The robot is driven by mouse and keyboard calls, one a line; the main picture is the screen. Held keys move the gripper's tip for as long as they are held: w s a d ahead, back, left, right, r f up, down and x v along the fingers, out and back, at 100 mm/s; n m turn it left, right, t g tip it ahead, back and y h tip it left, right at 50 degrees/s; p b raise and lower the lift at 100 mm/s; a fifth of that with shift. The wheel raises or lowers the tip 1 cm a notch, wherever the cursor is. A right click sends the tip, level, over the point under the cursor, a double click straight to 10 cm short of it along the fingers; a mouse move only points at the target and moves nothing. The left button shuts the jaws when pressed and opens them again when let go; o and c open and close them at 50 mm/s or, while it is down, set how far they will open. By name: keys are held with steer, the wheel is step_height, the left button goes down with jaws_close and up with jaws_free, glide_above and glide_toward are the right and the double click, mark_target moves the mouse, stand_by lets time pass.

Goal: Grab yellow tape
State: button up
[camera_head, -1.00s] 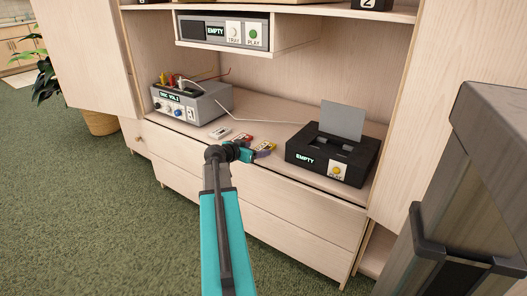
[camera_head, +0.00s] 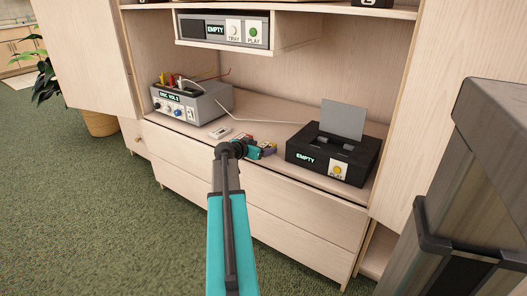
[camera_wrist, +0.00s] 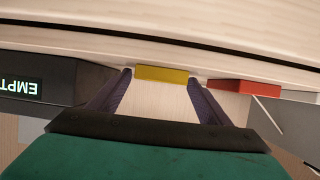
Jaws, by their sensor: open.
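The yellow tape (camera_wrist: 162,74) lies on the cabinet top near its front edge. In the wrist view it sits between the two purple fingertips of my open gripper (camera_wrist: 160,80). I cannot tell whether either finger touches it. In the head view my gripper (camera_head: 266,149) is low over the cabinet top, left of the black player, and largely hides the yellow tape.
A red tape (camera_wrist: 243,87) lies close beside the right finger in the wrist view. A white tape (camera_head: 219,133) lies further left. The black player (camera_head: 331,153) reads EMPTY. A grey device with cables (camera_head: 193,102) stands at the left.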

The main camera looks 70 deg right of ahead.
stand_by(0.4)
steer(key=c, duration=1.1)
steer(key=shift+r, duration=0.15)
steer(key=shift+c, duration=0.2)
step_height(320, 180, up, 10)
steer(key=p, duration=0.3)
